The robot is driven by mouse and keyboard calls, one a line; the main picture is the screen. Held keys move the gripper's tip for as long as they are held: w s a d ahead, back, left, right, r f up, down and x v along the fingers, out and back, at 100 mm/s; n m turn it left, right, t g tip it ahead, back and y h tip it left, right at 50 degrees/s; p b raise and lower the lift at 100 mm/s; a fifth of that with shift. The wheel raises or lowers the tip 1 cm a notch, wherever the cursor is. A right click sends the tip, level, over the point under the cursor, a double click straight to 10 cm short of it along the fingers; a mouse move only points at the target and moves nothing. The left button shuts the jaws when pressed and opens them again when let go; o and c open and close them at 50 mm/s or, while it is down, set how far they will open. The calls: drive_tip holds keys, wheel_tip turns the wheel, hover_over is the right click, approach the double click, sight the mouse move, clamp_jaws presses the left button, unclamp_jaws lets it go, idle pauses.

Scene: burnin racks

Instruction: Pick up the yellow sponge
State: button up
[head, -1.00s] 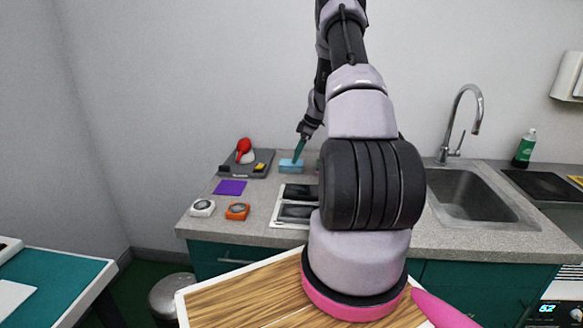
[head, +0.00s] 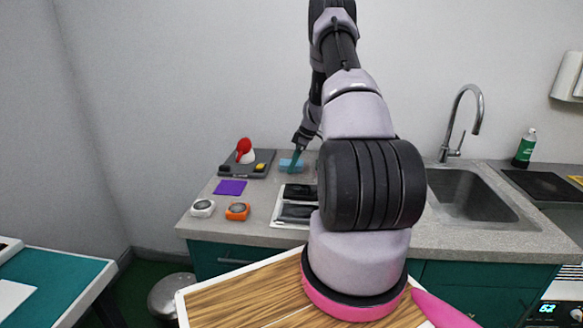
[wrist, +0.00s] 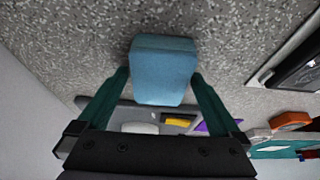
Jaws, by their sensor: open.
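A small yellow block (head: 260,166), perhaps the sponge, lies on a dark grey tray (head: 233,174) at the back left of the counter. It also shows in the wrist view (wrist: 178,122), beyond the fingers. A light blue, sponge-like block (head: 286,163) lies on the counter right of the tray. My gripper (head: 294,168) is at the blue block, not the yellow one. In the wrist view my gripper (wrist: 160,76) is open, its teal fingers on either side of the blue block (wrist: 163,68), with gaps visible.
A red-and-white object (head: 244,151) stands on the tray. A purple square (head: 230,187), a white dial (head: 203,208) and an orange dial (head: 238,211) lie in front. A white-framed holder with dark items (head: 296,204) is close by. The sink (head: 468,195) is to the right.

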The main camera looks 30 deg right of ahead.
idle(0.3)
drive_tip(key=c, duration=1.3)
wheel_tip(320, 180, up, 10)
drive_tip(key=shift+r, duration=0.2)
